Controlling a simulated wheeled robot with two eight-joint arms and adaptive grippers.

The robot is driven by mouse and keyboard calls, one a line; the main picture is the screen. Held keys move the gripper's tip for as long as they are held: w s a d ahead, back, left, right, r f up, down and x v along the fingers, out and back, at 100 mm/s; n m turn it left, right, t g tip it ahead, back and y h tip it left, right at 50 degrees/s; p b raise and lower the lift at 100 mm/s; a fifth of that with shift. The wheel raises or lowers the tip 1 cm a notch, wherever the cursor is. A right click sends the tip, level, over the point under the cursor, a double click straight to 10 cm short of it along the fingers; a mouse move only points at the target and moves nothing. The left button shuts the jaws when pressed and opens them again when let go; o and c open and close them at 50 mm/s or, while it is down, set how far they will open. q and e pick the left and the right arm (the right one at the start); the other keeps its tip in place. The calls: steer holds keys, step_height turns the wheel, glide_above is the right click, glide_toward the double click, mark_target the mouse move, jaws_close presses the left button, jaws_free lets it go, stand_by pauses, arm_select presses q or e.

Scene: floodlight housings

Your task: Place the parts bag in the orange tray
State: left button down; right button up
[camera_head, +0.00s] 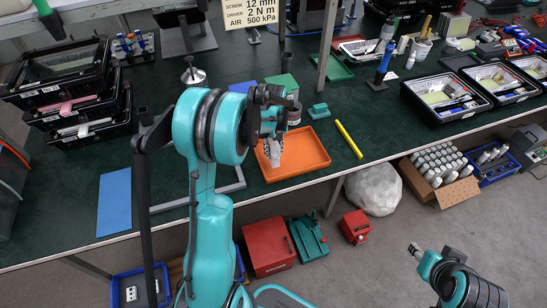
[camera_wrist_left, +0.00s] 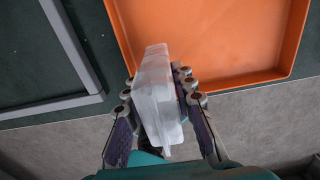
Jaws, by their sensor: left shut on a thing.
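The orange tray (camera_head: 308,158) lies on the dark green bench top near its front edge; in the left wrist view the tray (camera_wrist_left: 235,45) fills the upper right. My left gripper (camera_head: 272,125) is over the tray's left part. In the left wrist view the left gripper (camera_wrist_left: 158,95) is shut on the parts bag (camera_wrist_left: 156,85), a whitish translucent packet. The bag's far end overlaps the tray in that view, and its near end overlaps the floor. In the head view the bag (camera_head: 273,152) shows below the fingers. My right gripper (camera_head: 415,248) is at the lower right, away from the bench.
A yellow marker (camera_head: 349,140) lies right of the tray. A grey frame (camera_head: 228,183) lies to its left, with a blue mat (camera_head: 114,202) beyond. A small teal part (camera_head: 319,111) and a green box (camera_head: 283,86) stand behind the tray. Black bins (camera_head: 72,62) are stacked at left.

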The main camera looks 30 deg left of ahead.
mark_target(273, 156)
arm_select(q)
steer(key=shift+f+b, duration=0.45)
steer(key=shift+f, duration=1.05)
steer(key=shift+f, duration=0.1)
steer(key=c, duration=1.3)
jaws_free()
steer(key=shift+o, duration=0.2)
